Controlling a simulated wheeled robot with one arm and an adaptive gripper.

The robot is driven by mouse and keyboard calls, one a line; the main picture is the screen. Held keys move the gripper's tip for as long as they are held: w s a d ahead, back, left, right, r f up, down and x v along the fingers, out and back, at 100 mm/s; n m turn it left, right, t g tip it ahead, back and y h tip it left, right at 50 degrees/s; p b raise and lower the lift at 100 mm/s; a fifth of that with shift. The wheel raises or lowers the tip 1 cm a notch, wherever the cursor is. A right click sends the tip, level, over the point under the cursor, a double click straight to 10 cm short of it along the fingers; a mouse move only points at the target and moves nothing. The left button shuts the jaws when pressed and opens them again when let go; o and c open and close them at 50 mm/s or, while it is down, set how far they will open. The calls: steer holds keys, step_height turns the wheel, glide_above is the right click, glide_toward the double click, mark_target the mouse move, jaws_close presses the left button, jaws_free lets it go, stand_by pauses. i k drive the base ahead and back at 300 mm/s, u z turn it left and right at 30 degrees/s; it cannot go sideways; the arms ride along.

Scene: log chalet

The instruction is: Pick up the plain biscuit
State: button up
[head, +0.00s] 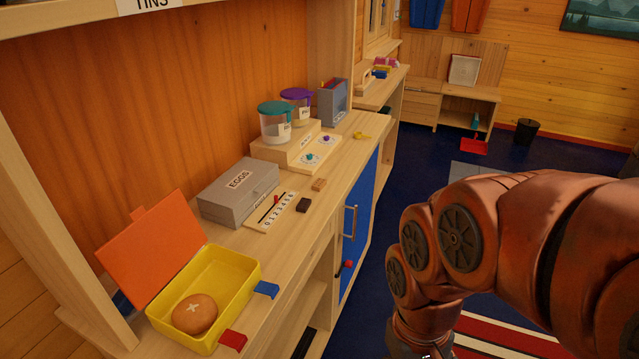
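A small tan block (319,184), which looks like the plain biscuit, lies on the wooden counter near its front edge. A dark brown block (302,204) of similar size lies just in front of it, apart from it. Nothing covers the tan block. My arm comes in from the right and bends down over the floor, away from the counter. My gripper is below the bottom edge of the picture, so its fingers are hidden.
A yellow box (252,272) with its orange lid open holds a round bun (195,313). A grey EGGS box (238,190), a number slider board (274,212) and a stepped stand (283,150) with lidded jars flank the blocks. A shelf overhangs at upper left.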

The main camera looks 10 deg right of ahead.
mark_target(318, 185)
steer(key=z, duration=1)
steer(key=i, duration=1.15)
steer(key=u, duration=2.85)
